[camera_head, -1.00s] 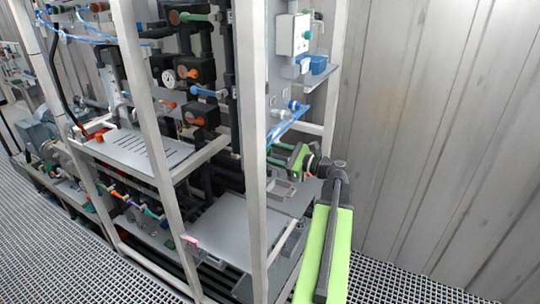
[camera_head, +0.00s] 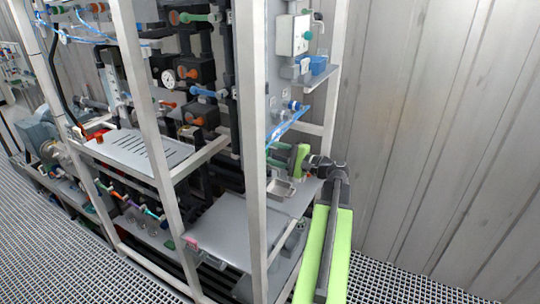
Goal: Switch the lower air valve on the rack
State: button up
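The metal rack (camera_head: 258,150) fills the left and middle of the view. A small blue valve-like fitting (camera_head: 297,106) is on the panel at its right end, with clear blue tubing (camera_head: 288,126) just below. I cannot tell for sure which part is the lower air valve. My arm rises from its green base at the lower right and bends left at the rack's right end. My gripper (camera_head: 301,158), with a green part, is at the rack's edge below the blue tubing. Its fingers are too small and overlapped to read, and I see nothing clearly held.
A grey shelf plate (camera_head: 222,232) and a small grey tray (camera_head: 281,188) lie below and left of my gripper. A white box (camera_head: 293,35) is higher on the panel. Rack posts stand close by. A corrugated wall (camera_head: 430,130) is at right, with open grating floor before it.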

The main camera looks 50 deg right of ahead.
jog(key=shift+a+f+n, duration=0.1)
jog(key=shift+n, duration=0.5)
jog(key=o, duration=1.4)
jog(key=shift+c, duration=0.2)
jog(key=v, duration=1.7)
jog(key=shift+s, duration=0.3)
